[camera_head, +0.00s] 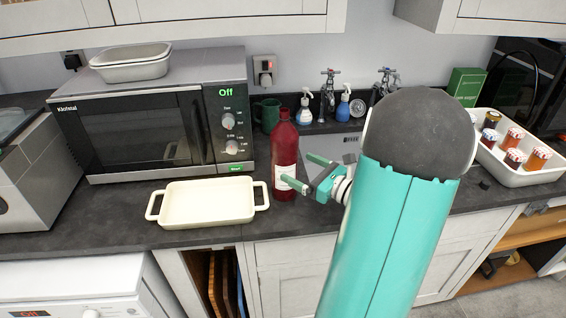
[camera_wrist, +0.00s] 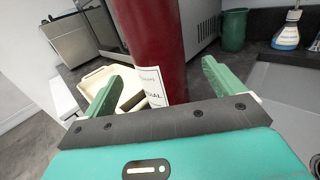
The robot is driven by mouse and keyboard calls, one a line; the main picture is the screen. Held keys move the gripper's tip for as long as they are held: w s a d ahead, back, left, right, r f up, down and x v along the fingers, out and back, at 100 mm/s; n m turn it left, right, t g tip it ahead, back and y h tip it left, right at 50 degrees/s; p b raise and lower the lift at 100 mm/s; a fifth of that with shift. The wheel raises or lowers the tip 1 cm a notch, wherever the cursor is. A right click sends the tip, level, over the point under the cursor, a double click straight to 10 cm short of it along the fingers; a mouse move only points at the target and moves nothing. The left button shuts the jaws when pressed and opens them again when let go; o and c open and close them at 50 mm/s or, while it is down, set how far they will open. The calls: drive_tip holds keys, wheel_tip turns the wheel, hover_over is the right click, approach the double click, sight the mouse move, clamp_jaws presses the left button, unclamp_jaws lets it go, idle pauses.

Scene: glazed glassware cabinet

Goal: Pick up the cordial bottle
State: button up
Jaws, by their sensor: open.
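The cordial bottle (camera_head: 285,150) is dark red with a white label and stands upright on the dark worktop, just right of the microwave. In the wrist view the bottle (camera_wrist: 152,45) rises between the two green fingers, with part of its label showing. My gripper (camera_head: 306,171) is open at the bottle's right side, near label height. In the wrist view my gripper (camera_wrist: 160,80) has one finger on each side of the bottle. I cannot tell whether either finger touches it.
A cream baking dish (camera_head: 208,184) lies left of the bottle, before the microwave (camera_head: 140,128). A white tray (camera_head: 545,178) of jars is at the right.

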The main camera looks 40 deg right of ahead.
sight(284, 160)
drive_tip(key=shift+w+a, duration=0.2)
drive_tip(key=shift+w, duration=0.85)
drive_tip(key=shift+w+a, duration=0.15)
drive_tip(key=shift+w, duration=0.9)
drive_tip(key=shift+w+a, duration=0.2)
drive_tip(key=shift+w, duration=0.85)
drive_tip(key=c, duration=1.8)
